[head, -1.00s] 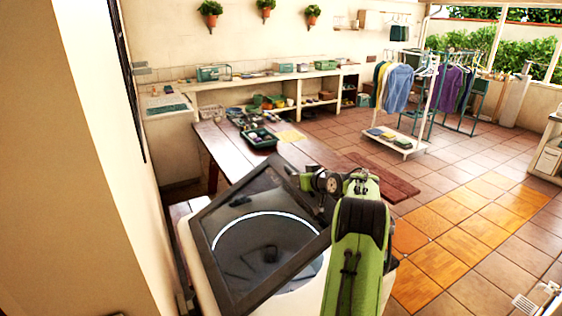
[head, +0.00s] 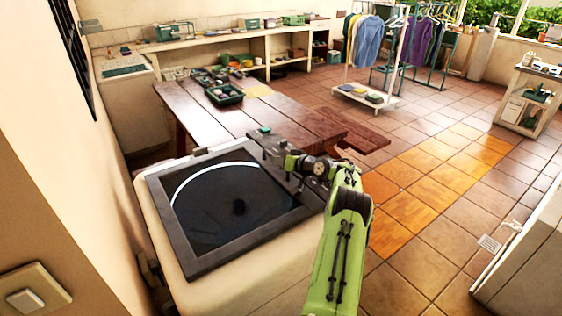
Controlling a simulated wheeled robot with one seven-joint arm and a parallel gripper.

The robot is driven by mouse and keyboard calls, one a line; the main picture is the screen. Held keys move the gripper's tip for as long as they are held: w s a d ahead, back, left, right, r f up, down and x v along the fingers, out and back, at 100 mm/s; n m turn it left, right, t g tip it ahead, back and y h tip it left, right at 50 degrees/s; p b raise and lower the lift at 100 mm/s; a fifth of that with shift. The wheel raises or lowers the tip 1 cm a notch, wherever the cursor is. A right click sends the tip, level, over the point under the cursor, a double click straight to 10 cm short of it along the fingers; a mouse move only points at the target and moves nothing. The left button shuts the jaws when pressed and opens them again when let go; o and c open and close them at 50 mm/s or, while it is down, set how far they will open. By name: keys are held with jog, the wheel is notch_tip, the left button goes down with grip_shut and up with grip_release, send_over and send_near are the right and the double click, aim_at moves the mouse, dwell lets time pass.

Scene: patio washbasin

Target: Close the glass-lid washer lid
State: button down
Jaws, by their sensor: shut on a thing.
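The washer (head: 212,300) is a white top-loader standing in the lower left of the head view. Its lid (head: 186,262) has a dark frame and a dark glass pane, and it lies flat, or nearly flat, over the washer's top. A pale ring shows through the glass. My gripper (head: 280,152) is at the lid's right far corner, with my green arm reaching in from below. The gripper is shut; the fingertips are small and partly hidden by the wrist, so the exact contact with the frame is hard to see.
A wooden table (head: 180,95) with a dark green tray (head: 224,95) and small items stands just behind the washer. A wall with a light switch (head: 33,298) is close on the left. A clothes rack (head: 398,60) stands farther back. Tiled floor on the right is open.

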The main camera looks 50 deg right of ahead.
jog(key=shift+s+f, duration=0.15)
jog(key=shift+f, duration=0.45)
jog(key=c, duration=1.1)
grip_release()
jog(key=v, duration=1)
jog(key=r+b+v, duration=0.1)
jog(key=v, duration=0.5)
jog(key=shift+w+f, duration=0.1)
jog(key=shift+w, duration=0.1)
